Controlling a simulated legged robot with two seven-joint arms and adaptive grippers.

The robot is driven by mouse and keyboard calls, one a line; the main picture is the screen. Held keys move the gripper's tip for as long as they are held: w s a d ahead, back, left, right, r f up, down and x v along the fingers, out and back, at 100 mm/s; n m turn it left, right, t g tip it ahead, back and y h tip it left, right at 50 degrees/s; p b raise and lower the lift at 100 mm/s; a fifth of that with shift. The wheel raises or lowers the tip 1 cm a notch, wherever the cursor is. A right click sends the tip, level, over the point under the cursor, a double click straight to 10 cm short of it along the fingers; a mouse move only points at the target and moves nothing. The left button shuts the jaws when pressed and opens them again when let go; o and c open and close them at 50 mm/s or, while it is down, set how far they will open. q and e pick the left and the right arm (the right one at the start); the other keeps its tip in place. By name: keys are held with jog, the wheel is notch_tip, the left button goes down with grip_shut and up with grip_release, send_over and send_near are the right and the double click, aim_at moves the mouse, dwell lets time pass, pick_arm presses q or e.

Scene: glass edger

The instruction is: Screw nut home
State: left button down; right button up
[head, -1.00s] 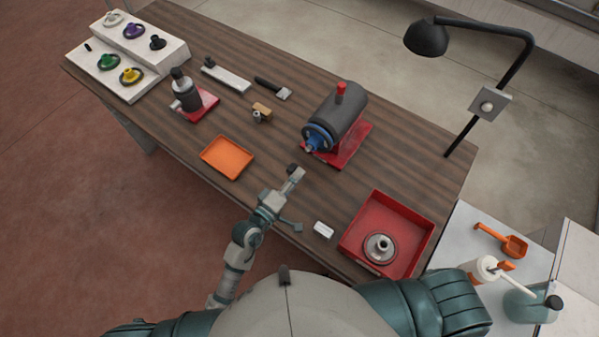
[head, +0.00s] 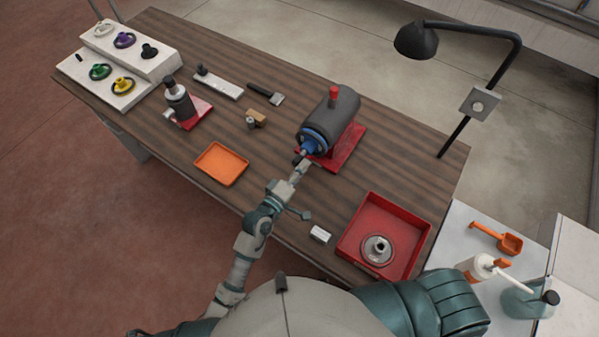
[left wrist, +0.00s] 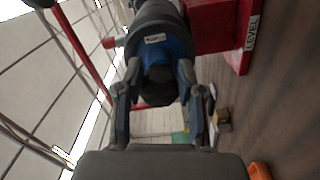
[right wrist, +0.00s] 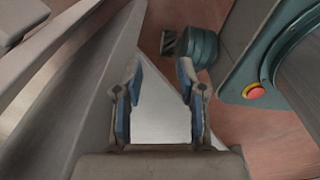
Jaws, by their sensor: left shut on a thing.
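The edger is a dark grey cylinder (head: 336,112) on a red base (head: 345,150), with a blue hub (head: 310,144) on its near end. My left gripper (head: 301,163) is at this hub, shut on a dark nut (left wrist: 158,88). In the left wrist view, the fingers (left wrist: 158,80) flank the nut, and the blue hub (left wrist: 172,50) lies right behind it. The spindle is hidden, so I cannot tell if the nut is on its thread. My right gripper (right wrist: 158,75) is open and empty in the right wrist view, and outside the head view.
A red tray (head: 362,212) with a grey flanged part (head: 377,249) stands at the right. A white block (head: 320,234) lies beside it. An orange tray (head: 221,164) is to the left, a stepped stand (head: 150,76) with coloured parts far left. A lamp (head: 416,40) overhangs the back right.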

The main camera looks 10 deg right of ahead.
pick_arm(q)
jog(key=shift+w+a+r+p, duration=0.1)
jog(key=shift+w+a+p, duration=0.1)
jog(key=shift+a+p, duration=0.3)
pick_arm(e)
jog(key=shift+a+r, duration=0.3)
jog(key=shift+a, duration=0.2)
jog(key=shift+a+r, duration=0.3)
jog(key=shift+a, duration=0.2)
dwell(1.2)
